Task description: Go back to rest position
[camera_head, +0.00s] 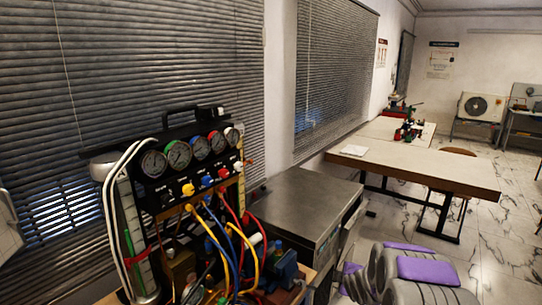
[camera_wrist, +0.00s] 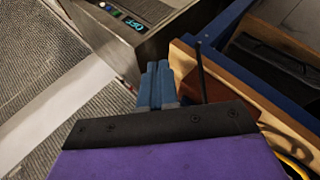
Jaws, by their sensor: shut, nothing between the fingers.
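In the wrist view my gripper (camera_wrist: 156,84) shows as two blue fingers side by side, shut with nothing between them. Behind them the purple and black part is my own wrist. In the head view my grey and purple arm is folded at the lower right, and I cannot make out the gripper there. The gauge rig (camera_head: 190,160), with several round gauges, coloured knobs and hoses, stands at the left of the arm.
A steel-topped cabinet (camera_head: 300,203) stands between rig and arm. A long table (camera_head: 430,173) lies beyond, with open marble floor (camera_head: 490,235) at right. In the wrist view, a wooden surface with a blue edge (camera_wrist: 240,22) is close on the right of the fingers.

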